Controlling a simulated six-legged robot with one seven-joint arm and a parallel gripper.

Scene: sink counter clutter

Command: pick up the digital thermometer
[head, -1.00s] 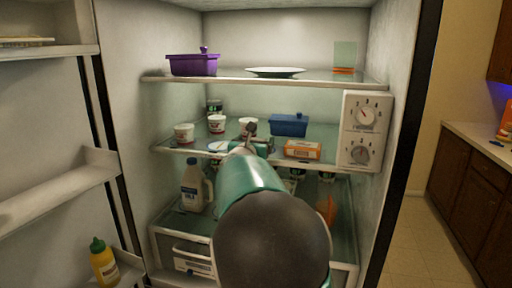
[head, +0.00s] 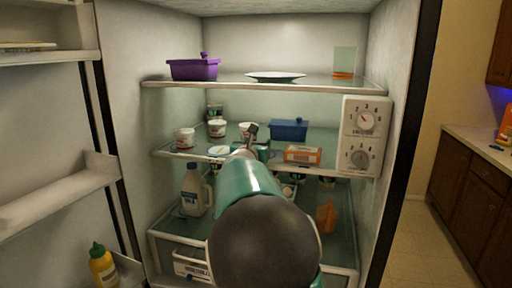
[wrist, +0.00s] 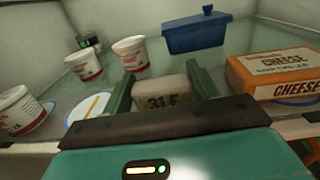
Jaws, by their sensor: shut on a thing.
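The digital thermometer (wrist: 162,97) is a pale block with "31F" on its face, in the middle of the wrist view. My gripper (wrist: 161,80) has its two green fingers on either side of the thermometer and is shut on it. Both are at the middle fridge shelf, near its front edge. In the head view, my arm covers the thermometer, and only a small dark and green part of the gripper end shows above the arm.
A blue lidded box (wrist: 195,35) stands behind, an orange cheese box (wrist: 275,75) right. A white dial box (head: 364,135) hangs at the shelf's right end. The upper shelf (head: 225,84) is overhead.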

